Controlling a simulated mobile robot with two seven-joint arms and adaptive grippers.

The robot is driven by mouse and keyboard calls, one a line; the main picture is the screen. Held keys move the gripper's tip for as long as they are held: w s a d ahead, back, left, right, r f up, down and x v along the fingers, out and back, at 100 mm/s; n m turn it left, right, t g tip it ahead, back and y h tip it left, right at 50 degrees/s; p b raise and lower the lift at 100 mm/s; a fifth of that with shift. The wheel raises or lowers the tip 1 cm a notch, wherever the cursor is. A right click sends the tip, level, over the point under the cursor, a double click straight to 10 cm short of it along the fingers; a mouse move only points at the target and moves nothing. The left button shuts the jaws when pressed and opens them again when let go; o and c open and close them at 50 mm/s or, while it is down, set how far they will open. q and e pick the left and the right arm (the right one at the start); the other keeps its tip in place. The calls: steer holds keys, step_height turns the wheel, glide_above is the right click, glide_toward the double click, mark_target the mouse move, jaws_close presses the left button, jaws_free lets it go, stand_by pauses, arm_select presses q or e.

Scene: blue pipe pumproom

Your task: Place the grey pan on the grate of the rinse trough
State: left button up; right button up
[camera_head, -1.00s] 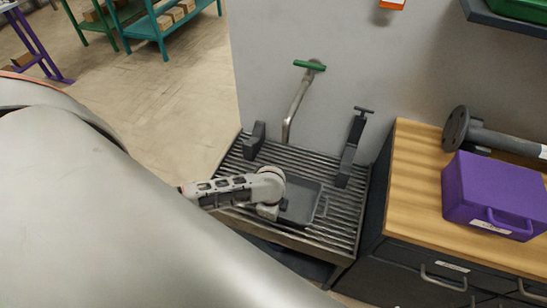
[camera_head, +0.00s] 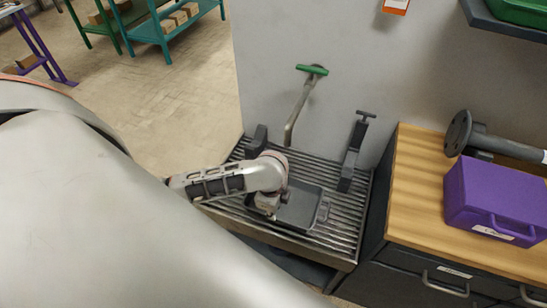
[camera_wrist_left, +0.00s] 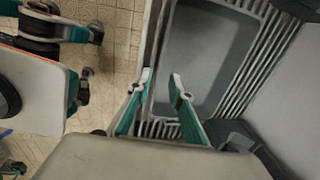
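The grey pan (camera_head: 302,206) lies flat on the slatted grate (camera_head: 345,225) of the rinse trough, with a small handle at its right end. My left gripper (camera_head: 266,208) is at the pan's left end in the head view, which hides part of the rim there. In the left wrist view, the two teal fingers (camera_wrist_left: 160,80) are spread apart, with nothing held between them. The pan (camera_wrist_left: 205,55) fills the area beyond them. Whether a finger touches the rim cannot be told. My right gripper is in neither view.
A tap with a green handle (camera_head: 312,70) hangs on the wall above the grate. A dark upright clamp (camera_head: 353,155) and a dark block (camera_head: 258,141) stand at the grate's back. A wooden counter (camera_head: 412,190) with a purple case (camera_head: 495,195) is at right.

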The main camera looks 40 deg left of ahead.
arm_select(q)
steer(key=s+d+f+n+t+h, duration=0.25)
steer(key=d+n+h, duration=0.2)
steer(key=d, duration=0.45)
steer(key=s+a+n+t+y, duration=0.2)
steer(key=s+a+n+t, duration=0.2)
steer(key=s+n+t, duration=0.1)
steer(key=shift+a+r+n+t, duration=0.35)
steer(key=shift+r+n+t, duration=0.1)
steer(key=shift+n+t, duration=0.35)
steer(key=shift+c, duration=0.4)
